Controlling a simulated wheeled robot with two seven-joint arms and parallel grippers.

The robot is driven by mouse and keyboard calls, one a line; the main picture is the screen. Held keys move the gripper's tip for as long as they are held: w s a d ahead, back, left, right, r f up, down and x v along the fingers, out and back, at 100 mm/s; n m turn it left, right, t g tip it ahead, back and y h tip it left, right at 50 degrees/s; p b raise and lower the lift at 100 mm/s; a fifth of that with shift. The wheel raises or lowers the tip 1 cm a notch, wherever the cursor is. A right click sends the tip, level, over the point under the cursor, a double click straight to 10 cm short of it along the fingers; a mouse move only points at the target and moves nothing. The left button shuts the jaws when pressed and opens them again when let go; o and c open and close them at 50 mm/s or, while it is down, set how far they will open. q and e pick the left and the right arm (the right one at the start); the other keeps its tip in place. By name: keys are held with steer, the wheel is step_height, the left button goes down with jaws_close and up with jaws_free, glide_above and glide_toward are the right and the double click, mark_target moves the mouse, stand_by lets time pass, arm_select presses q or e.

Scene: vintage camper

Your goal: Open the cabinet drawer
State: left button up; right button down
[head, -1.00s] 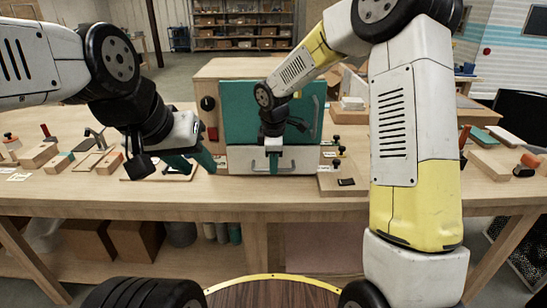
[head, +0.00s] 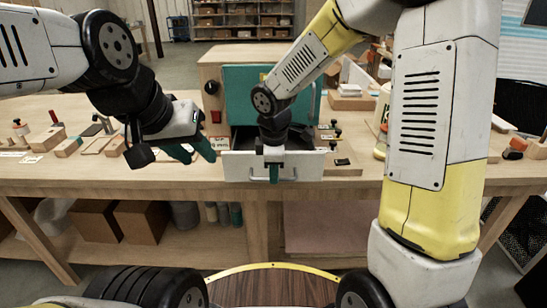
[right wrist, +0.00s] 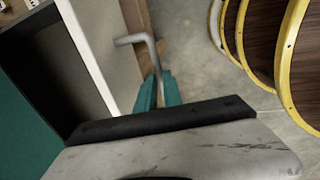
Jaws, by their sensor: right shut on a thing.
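The cabinet (head: 215,75) is a wooden box with a teal door (head: 238,100) on the table. Its drawer (head: 238,166) has a white front and stands pulled out below the door, with its dark inside showing. My right gripper (head: 273,172) is at the drawer's front, its teal fingers shut on the metal drawer handle (head: 288,179). In the right wrist view the fingers (right wrist: 155,90) close around one part of the bent handle (right wrist: 135,39), beside the white drawer front. My left gripper (head: 198,152) hangs empty over the table, left of the drawer, with its teal fingers apart.
The wooden table (head: 345,188) holds blocks and small tools to the left and a white bottle (head: 381,120) to the right of the cabinet. Boxes (head: 140,222) stand on the lower shelf. The floor in front of the drawer is partly covered by my base.

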stand_by(0.3)
steer(key=c, duration=1.5)
jaws_free()
step_height(320, 180, up, 8)
steer(key=s, duration=0.1)
steer(key=shift+s+f, duration=0.15)
steer(key=shift+s, duration=0.15)
steer(key=s+d+r+m+t+y, duration=0.1)
steer(key=s+d+r+m+t, duration=0.1)
steer(key=s+d+r+m, duration=0.2)
steer(key=s+d+r+m+t+y, duration=0.1)
steer(key=s+d+r+m, duration=0.4)
steer(key=s+d+m, duration=0.5)
steer(key=s+m+t, duration=0.1)
steer(key=m, duration=0.2)
steer(key=shift+r, duration=0.3)
